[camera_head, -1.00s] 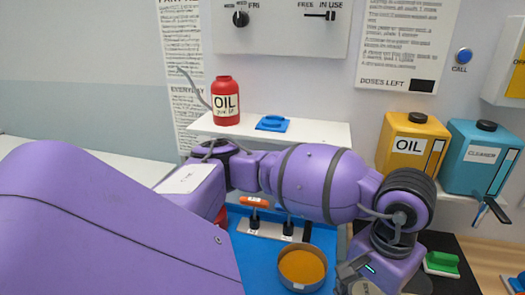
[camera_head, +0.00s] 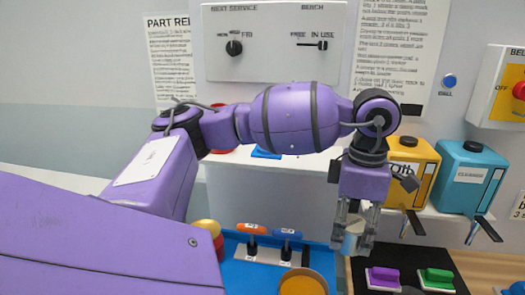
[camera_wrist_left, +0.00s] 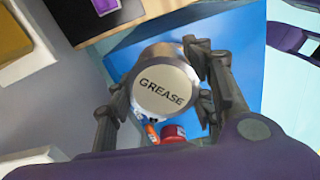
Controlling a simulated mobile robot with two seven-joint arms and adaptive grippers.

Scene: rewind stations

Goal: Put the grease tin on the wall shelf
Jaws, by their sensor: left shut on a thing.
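The grease tin (camera_head: 354,238) is a small grey tin held between the fingers of my left gripper (camera_head: 353,232), above the bench. In the left wrist view its round lid, marked GREASE (camera_wrist_left: 165,90), faces the camera, with fingers of the left gripper (camera_wrist_left: 165,92) shut on either side. The white wall shelf (camera_head: 302,167) is behind my left arm, higher than the tin and to its left. My arm hides part of the shelf. My right gripper is not in view.
A blue item (camera_head: 264,153) and a mostly hidden red container (camera_head: 220,150) stand on the shelf. A yellow jug (camera_head: 424,178) and a blue cleaner jug (camera_head: 466,182) stand to the right.

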